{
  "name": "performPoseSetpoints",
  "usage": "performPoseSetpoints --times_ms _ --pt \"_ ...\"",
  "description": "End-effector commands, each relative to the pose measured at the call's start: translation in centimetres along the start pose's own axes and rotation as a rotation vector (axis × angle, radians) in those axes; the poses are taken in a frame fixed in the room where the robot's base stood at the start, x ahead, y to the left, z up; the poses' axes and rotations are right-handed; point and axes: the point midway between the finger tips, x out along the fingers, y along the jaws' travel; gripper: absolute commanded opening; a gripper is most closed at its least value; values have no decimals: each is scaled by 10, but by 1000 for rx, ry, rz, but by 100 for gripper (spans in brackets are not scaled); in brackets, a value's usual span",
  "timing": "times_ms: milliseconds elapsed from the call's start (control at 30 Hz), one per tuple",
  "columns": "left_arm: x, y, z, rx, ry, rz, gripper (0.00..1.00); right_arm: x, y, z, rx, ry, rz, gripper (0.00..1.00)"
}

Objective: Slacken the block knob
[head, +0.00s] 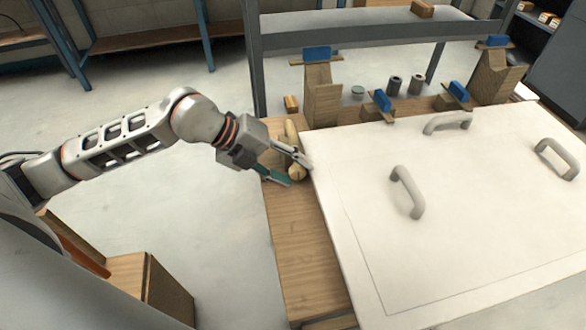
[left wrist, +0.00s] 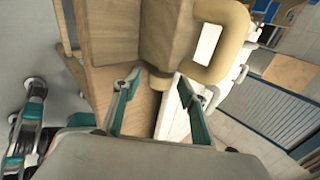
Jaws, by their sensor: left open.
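My left gripper (head: 288,170) is open at the left edge of the white panel (head: 350,220). A tan rounded knob-like piece (head: 297,172) shows between its fingers in the head view, partly covered by them. In the left wrist view the open teal-edged fingers (left wrist: 158,100) point at a tan block-shaped body (left wrist: 168,35) with a short, narrower round end. That end sits between or just beyond the fingertips; I cannot tell whether they touch it. A thick beige curved bar (left wrist: 232,45) joins the body on the right. My right gripper is out of view.
The panel carries several grey handles, one nearest the gripper (head: 407,192). A wooden bench strip (head: 295,250) runs along its left side. Wooden posts with blue tops (head: 322,95) and small dark cylinders (head: 394,85) stand behind. Open floor lies to the left.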

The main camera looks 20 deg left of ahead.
Motion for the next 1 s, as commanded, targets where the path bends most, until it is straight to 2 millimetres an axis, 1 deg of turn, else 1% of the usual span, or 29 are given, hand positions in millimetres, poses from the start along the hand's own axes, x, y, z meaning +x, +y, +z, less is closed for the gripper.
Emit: performPoseSetpoints --times_ms 100,300,333,367,400,467,500,633,767,900,1000 --pt "4 0 0 1 -1 0 42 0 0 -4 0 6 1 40" --pt "4 0 0 1 -1 0 42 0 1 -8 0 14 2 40" --pt "4 0 0 1 -1 0 39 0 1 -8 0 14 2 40" --pt "4 0 0 1 -1 0 32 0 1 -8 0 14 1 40" --pt "4 0 0 1 -1 0 21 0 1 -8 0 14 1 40" --pt "4 0 0 1 -1 -1 6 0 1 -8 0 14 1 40" --pt "4 0 0 1 -1 -1 4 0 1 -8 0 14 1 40" --pt "4 0 0 1 0 -2 4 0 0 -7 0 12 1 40" --pt "6 3 -1 0 2 -32 4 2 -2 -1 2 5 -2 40" --pt "8 6 -3 0 3 -110 4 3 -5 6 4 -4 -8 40" --pt "9 7 -3 3 0 -175 4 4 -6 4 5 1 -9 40"
